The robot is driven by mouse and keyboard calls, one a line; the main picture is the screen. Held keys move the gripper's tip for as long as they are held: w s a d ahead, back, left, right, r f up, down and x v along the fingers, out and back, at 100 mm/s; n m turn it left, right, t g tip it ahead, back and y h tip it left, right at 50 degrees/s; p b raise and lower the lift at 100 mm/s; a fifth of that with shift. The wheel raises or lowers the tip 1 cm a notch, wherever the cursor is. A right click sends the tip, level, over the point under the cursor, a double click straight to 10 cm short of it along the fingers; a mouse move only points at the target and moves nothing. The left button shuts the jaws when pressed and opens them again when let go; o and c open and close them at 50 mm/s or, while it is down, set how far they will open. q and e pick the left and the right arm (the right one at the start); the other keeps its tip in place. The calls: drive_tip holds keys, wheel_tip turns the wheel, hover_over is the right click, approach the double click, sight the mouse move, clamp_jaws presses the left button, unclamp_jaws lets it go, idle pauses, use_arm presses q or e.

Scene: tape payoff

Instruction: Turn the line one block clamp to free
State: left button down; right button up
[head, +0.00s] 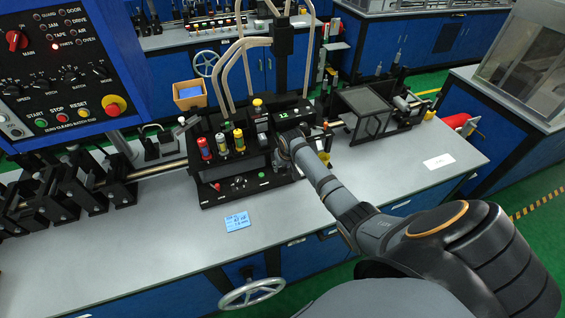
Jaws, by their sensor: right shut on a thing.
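My right arm comes in from the lower right, and its gripper (284,146) is at the right end of the black block unit (252,162), below the small display reading 12 (284,115). The gripper is shut on a small part there, which looks like the block clamp. The fingers and wrist hide most of that part, so its turn position cannot be read. My left gripper is not in view.
A blue control panel (65,75) stands at the left, above a row of black blocks (70,190) on a rod. A black frame (368,108) stands right of the unit. A blue card (237,221) and white label (438,161) lie on the grey bench, whose front is mostly clear.

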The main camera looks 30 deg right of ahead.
idle(0.3)
drive_tip(key=o, duration=1.2)
drive_tip(key=shift+c, duration=0.2)
drive_tip(key=v, duration=1.2)
